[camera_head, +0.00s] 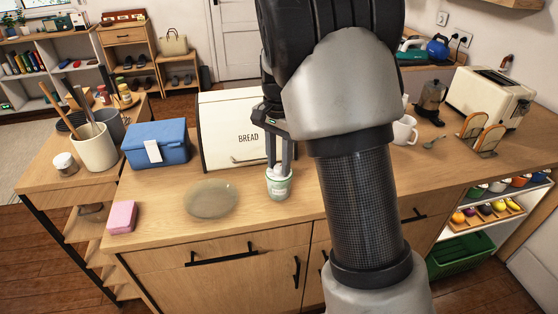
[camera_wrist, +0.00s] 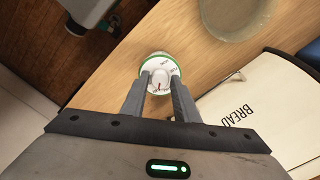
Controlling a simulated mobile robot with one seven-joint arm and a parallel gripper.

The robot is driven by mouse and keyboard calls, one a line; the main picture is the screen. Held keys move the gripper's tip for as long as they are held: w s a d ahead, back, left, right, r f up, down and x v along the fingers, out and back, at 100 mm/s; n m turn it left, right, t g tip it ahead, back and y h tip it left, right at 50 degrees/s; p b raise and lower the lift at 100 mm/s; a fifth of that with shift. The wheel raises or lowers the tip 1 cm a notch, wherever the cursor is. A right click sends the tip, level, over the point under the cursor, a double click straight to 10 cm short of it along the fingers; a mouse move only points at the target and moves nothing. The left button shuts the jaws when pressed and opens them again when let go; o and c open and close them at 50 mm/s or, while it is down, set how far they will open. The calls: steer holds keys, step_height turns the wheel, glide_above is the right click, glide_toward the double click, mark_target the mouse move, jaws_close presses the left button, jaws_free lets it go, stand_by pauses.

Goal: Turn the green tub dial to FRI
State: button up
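The small green tub (camera_head: 278,188) stands on the wooden counter in front of the bread box. Its white lid dial (camera_wrist: 160,77) faces up in the wrist view, with small lettering around it and a thin red mark at its lower side; I cannot read the day. My gripper (camera_head: 280,166) points down over the tub. Its two fingers (camera_wrist: 160,81) are apart, one on each side of the raised white knob, with what looks like a small gap on each side. Contact with the knob is not clear.
A cream bread box (camera_head: 225,125) is just behind the tub. A translucent round plate (camera_head: 210,200) lies to its left, with a pink sponge (camera_head: 122,217) and a blue box (camera_head: 157,143) beyond. A white mug (camera_head: 404,130) is to the right, partly behind my arm. The counter's front edge is close.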

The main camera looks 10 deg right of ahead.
mark_target(279, 167)
steer(key=shift+o, duration=1.1)
step_height(279, 167, up, 17)
steer(key=p, duration=0.2)
steer(key=shift+r, duration=0.2)
